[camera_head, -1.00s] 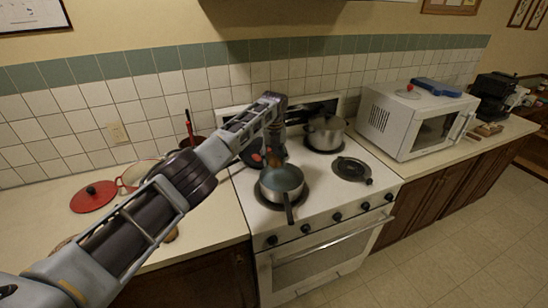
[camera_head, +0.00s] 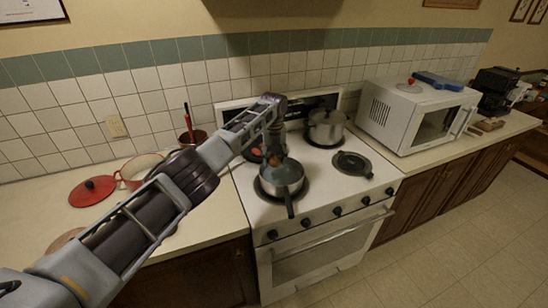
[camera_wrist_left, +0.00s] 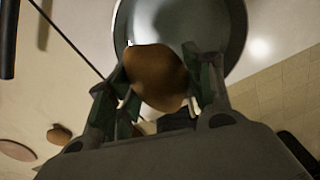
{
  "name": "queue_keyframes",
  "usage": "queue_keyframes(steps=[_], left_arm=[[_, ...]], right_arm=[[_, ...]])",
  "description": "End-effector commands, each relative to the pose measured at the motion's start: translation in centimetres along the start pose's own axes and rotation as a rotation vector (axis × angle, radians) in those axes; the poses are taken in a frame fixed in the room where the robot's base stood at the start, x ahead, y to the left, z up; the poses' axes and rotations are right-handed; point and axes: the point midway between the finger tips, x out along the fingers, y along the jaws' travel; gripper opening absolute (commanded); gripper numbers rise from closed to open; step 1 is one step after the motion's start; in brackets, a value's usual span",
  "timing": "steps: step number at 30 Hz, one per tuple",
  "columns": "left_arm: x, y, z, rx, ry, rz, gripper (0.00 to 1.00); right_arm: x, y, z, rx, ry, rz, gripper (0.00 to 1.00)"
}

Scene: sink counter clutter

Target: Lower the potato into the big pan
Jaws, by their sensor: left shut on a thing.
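My left gripper (camera_head: 273,154) is shut on the brown potato (camera_wrist_left: 157,78), with a finger on each side of it. In the head view the potato (camera_head: 274,160) is small and partly hidden by the gripper. A grey pan (camera_head: 284,178) with a dark handle toward the front sits on the front left burner. The potato shows over the back part of this pan. In the left wrist view the round pan (camera_wrist_left: 222,40) lies behind the potato; any gap between them is hard to judge. My right gripper is not in view.
A steel pot (camera_head: 327,128) stands on the back right burner. A white microwave (camera_head: 412,118) stands to the right. A red lid (camera_head: 92,190), a red pot (camera_head: 133,172) and a utensil crock (camera_head: 196,138) are on the left counter.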

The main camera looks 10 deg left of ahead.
Motion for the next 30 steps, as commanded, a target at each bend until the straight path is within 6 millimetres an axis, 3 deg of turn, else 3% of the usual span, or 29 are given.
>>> queue_keyframes(steps=[30], left_arm=[[3.1, 0.0, 0.0, 0.000, 0.000, 0.000, 0.23]], right_arm=[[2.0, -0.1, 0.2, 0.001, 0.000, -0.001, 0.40]])
